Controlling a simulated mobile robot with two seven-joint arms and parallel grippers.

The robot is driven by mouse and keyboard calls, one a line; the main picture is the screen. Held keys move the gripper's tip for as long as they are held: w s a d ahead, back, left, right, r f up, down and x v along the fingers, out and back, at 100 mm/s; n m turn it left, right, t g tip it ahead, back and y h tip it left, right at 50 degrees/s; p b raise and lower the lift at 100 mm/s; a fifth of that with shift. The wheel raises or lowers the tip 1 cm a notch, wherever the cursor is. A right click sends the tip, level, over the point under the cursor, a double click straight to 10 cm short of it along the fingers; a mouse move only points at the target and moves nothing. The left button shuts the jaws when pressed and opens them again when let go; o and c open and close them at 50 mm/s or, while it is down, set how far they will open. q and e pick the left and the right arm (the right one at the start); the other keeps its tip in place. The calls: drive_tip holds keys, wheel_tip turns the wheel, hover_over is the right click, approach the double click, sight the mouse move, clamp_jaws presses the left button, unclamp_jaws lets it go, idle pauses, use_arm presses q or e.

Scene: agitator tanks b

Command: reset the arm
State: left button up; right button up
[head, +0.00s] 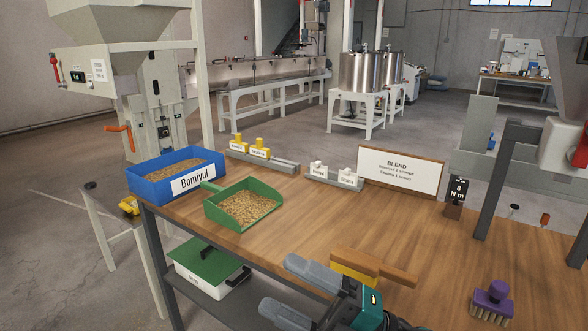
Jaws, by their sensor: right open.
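My right gripper (278,284) is at the bottom middle of the head view, by the front edge of the wooden workbench (300,238). Its two grey fingers point left and are spread apart, with nothing between them. Its teal and black body lies to the right of the fingers, partly cut off by the bottom edge. A wooden-handled tool with a yellow part (372,266) lies on the bench just behind the gripper; I cannot tell whether they touch. My left gripper is out of view.
A blue bin of grain labelled Bomiyul (148,187) and a green scoop holding grain (272,211) are at the bench's left end. A purple brush (491,293) is at right. The BLEND board (400,171) stands at the back. The middle of the bench is clear.

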drive_tip(key=w+d+f+m+t+h, duration=0.3)
drive_tip(key=d+f+m+t+h, duration=0.75)
drive_tip(key=m, duration=0.85)
drive_tip(key=s+d+f+m+g+h, duration=0.3)
drive_tip(key=s+f, duration=0.3)
drive_tip(key=f, duration=0.4)
drive_tip(key=s+d+f+m+g+h, duration=0.3)
drive_tip(key=s+f+m+h, duration=0.3)
drive_tip(key=f, duration=0.4)
drive_tip(key=shift+d+f, duration=0.25)
drive_tip(key=shift+d, duration=0.45)
